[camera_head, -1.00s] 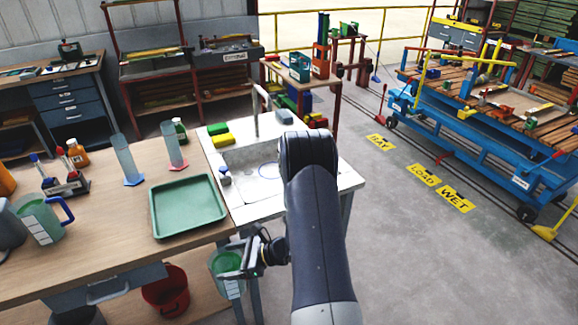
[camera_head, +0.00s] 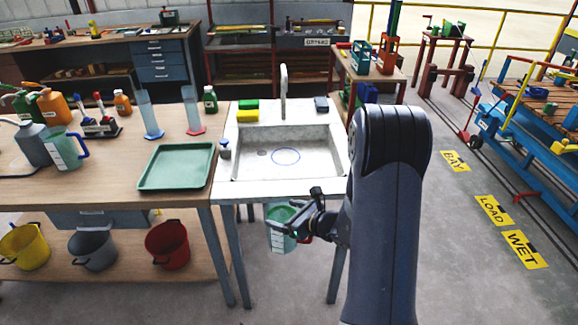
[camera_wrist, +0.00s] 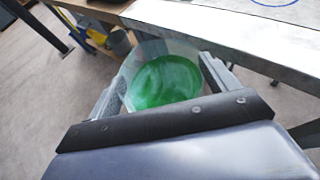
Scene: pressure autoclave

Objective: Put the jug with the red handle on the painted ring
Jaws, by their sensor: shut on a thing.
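A clear jug (camera_head: 277,238) with green liquid and a white scale is held in my gripper (camera_head: 292,226). It hangs in front of the sink, below the level of its top. In the wrist view my gripper (camera_wrist: 163,88) has a finger on either side of the jug (camera_wrist: 165,78), beside the sink's front edge.
The sink (camera_head: 240,187) has a tap (camera_head: 283,90) at its back. A green tray (camera_head: 176,166) and a blue-handled jug (camera_head: 62,148) are on the wooden bench at the left. Buckets, one red (camera_head: 167,245), stand on the shelf below. Open floor lies at the right.

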